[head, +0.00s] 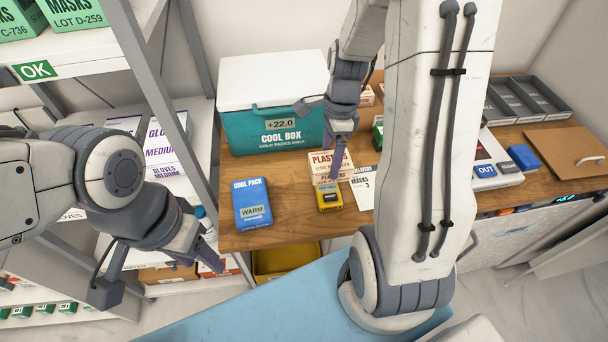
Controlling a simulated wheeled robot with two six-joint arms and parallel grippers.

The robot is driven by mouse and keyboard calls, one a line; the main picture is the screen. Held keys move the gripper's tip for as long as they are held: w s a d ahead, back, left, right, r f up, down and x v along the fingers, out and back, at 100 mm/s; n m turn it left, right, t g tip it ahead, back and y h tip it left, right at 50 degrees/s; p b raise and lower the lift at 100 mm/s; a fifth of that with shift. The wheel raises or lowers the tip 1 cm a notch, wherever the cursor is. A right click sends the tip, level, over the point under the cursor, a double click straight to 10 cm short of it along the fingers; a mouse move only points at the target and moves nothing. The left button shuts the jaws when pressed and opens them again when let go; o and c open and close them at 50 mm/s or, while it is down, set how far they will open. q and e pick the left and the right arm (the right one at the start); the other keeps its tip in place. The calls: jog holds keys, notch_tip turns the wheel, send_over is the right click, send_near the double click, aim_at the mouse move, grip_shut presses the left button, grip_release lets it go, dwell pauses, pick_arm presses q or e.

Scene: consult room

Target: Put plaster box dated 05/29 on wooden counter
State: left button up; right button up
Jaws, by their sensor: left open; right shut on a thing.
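A white and red box marked PLASTERS (319,169) is at the middle of the wooden counter (287,236). Its date line is too small to read. My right gripper (332,148) reaches down from above and is shut on this box. I cannot tell whether the box rests on the counter or is just above it. My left gripper (160,277) is open and empty, left of the counter's front corner.
A teal cool box (275,133) stands behind; a blue cool pack (253,203) lies left. A small yellow device (329,197) and a masks card (364,188) are close to the plasters box. A blue-labelled tray (490,172) and grey divided organiser (525,103) are right. My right arm hides some counter.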

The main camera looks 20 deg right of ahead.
jog(key=a+f, duration=0.1)
jog(key=a, duration=0.2)
jog(key=w+a+f+p, duration=0.1)
jog(key=a+f, duration=0.1)
jog(key=a, duration=0.1)
jog(key=w+a+f, duration=0.1)
jog(key=a+f, duration=0.1)
jog(key=a, duration=0.1)
jog(key=shift+f+p, duration=0.25)
jog(key=shift+p, duration=0.05)
jog(key=shift+f, duration=2.05)
jog(key=shift+f, duration=0.1)
jog(key=o, duration=1.1)
jog(key=shift+o, duration=0.2)
